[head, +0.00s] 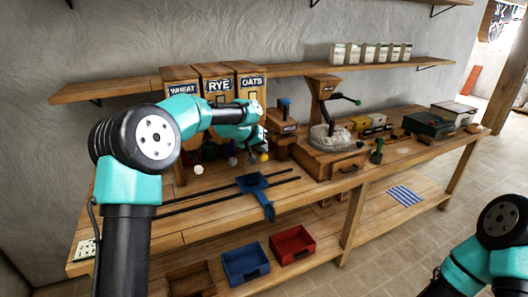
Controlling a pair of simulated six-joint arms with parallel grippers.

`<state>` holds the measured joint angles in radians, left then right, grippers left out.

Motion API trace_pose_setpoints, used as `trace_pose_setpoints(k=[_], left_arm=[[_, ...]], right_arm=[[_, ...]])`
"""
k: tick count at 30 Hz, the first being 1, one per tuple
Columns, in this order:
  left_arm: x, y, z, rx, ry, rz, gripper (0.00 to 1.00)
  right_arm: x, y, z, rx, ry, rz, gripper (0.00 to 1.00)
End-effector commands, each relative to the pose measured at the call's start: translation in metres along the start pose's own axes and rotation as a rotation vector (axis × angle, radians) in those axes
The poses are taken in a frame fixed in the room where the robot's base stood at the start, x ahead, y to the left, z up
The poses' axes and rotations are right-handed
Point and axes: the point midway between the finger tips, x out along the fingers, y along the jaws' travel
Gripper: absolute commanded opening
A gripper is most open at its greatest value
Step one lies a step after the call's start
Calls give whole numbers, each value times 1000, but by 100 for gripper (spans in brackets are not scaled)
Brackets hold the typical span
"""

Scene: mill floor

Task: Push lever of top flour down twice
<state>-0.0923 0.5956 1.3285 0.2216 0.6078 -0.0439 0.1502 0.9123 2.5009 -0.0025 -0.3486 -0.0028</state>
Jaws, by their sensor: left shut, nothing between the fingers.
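Three wooden flour dispensers stand side by side at the back of the bench, labelled WHEAT (182,91), RYE (218,86) and OATS (252,82). Small knobs show below them: a whitish one (199,170), a pale one (233,161) and a yellow one (264,157). Their stems are mostly hidden. My left arm reaches across the front of the dispensers. My left gripper (258,138) is shut and empty in front of the OATS dispenser, above the yellow knob. I cannot tell whether it touches anything. My right gripper is out of view.
A blue carriage (256,185) sits on dark rails in front. Blue (245,264) and red (293,245) bins are on the lower shelf. The bench front between rails and mill is mostly clear.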

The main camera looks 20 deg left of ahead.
Motion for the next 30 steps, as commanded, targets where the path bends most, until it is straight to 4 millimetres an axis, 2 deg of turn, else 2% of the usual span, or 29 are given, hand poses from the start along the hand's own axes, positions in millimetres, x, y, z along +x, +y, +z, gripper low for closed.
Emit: trace_pose_setpoints(k=[30], left_arm=[[7,-5,5,-1,-1,0,0]], right_arm=[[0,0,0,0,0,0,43]])
